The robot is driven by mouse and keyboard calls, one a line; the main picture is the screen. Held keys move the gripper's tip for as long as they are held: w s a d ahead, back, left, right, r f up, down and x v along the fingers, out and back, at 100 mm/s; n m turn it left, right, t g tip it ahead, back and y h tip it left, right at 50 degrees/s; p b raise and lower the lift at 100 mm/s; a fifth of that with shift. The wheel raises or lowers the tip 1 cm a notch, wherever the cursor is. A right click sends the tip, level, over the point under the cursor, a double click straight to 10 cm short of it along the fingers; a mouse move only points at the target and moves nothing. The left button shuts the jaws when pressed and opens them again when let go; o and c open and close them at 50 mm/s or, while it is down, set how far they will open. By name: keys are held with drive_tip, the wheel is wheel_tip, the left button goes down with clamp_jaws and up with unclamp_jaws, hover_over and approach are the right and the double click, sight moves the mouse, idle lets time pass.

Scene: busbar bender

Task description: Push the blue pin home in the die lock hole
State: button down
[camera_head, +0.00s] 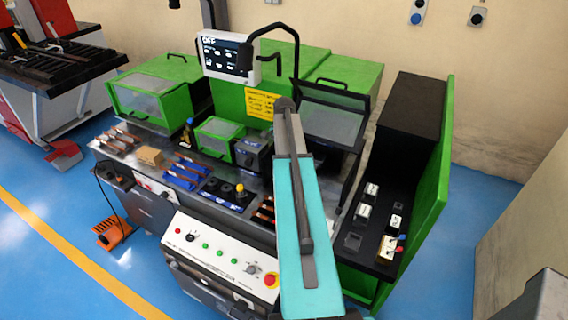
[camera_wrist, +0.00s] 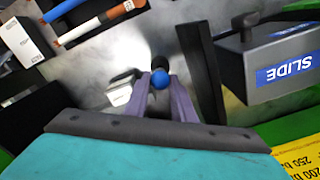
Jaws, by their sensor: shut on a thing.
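In the wrist view my gripper (camera_wrist: 161,88) is shut on the blue pin (camera_wrist: 159,78), whose round blue knob shows at the fingertips. A dark round part shows just beyond the knob; I cannot tell whether it is the pin's shaft or a part of the machine. The die lock hole cannot be made out, and how deep the pin sits cannot be told. In the head view my turquoise arm reaches over the bench, and my gripper and the pin cannot be made out there.
A grey block labelled SLIDE (camera_wrist: 275,62) and a dark upright bar (camera_wrist: 203,70) stand right of my gripper in the wrist view. In the head view are the control panel (camera_head: 222,257), a screen (camera_head: 228,54) and green guards (camera_head: 155,95).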

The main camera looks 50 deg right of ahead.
drive_tip(key=shift+f+b, duration=0.7)
drive_tip(key=shift+f, duration=0.8)
idle(0.3)
drive_tip(key=c, duration=1.4)
unclamp_jaws()
wheel_tip(320, 180, up, 14)
drive_tip(key=b, duration=0.3)
drive_tip(key=shift+b, duration=0.35)
drive_tip(key=shift+f, duration=0.1)
wheel_tip(320, 180, up, 9)
drive_tip(key=p, duration=0.9)
drive_tip(key=shift+r+p, duration=0.4)
drive_tip(key=shift+p, duration=0.05)
